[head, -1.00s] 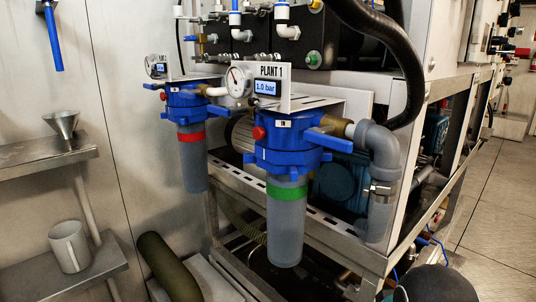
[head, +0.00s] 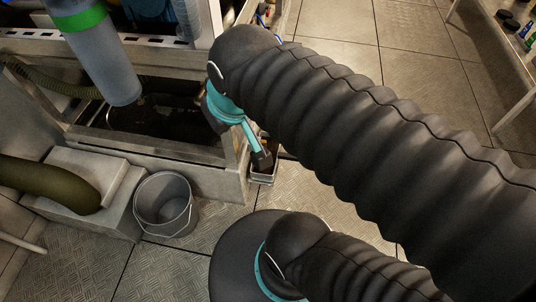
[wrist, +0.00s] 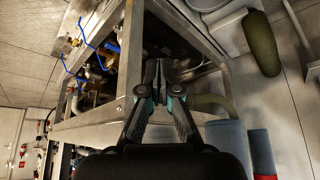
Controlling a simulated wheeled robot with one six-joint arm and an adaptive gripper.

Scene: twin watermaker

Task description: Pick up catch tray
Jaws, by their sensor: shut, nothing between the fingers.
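My gripper (head: 263,162) is low in the head view, in front of the near corner of the plant's metal frame. In the wrist view my gripper (wrist: 160,68) has its dark fingers together with nothing between them. A dark, shallow, tray-like thing (head: 170,122) lies inside the bottom of the frame, left of my gripper and apart from it. I cannot tell for sure that it is the catch tray. A small pale metal edge (head: 262,179) shows just under my fingertips. What it belongs to is mostly hidden.
The grey frame (head: 150,150) stands between my gripper and the dark recess. A grey filter housing (head: 105,65) hangs above it. A bucket (head: 166,204) stands on the floor beside a pale block (head: 120,212). Patterned floor (head: 340,50) is open to the right.

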